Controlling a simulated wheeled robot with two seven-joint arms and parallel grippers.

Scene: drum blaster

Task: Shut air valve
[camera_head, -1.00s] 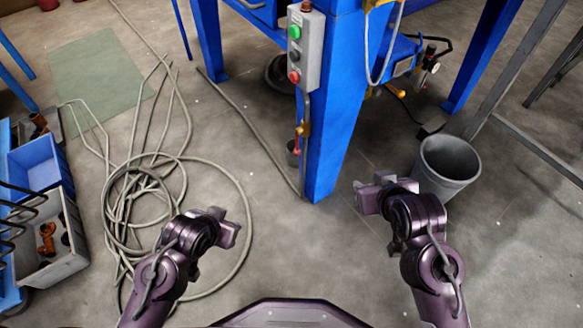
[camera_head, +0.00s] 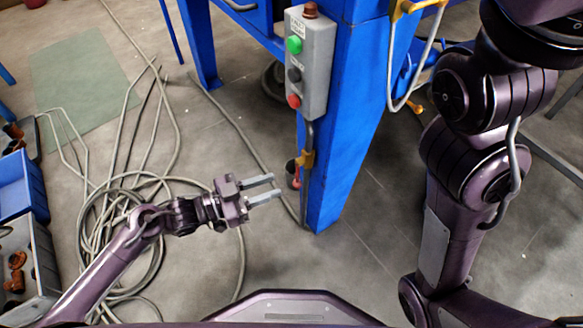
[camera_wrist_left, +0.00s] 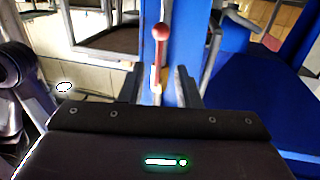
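In the left wrist view, the red knob (camera_wrist_left: 160,32) stands ahead, in line with the gap between the two fingers (camera_wrist_left: 159,88). My right arm rises at the right; its gripper is out of view.
The grey button box (camera_head: 309,62) with green, black and red buttons is fixed to the blue leg (camera_head: 345,130). Coiled hoses (camera_head: 115,215) lie on the floor at left, near a blue bin (camera_head: 18,190). The floor in front of the leg is clear.

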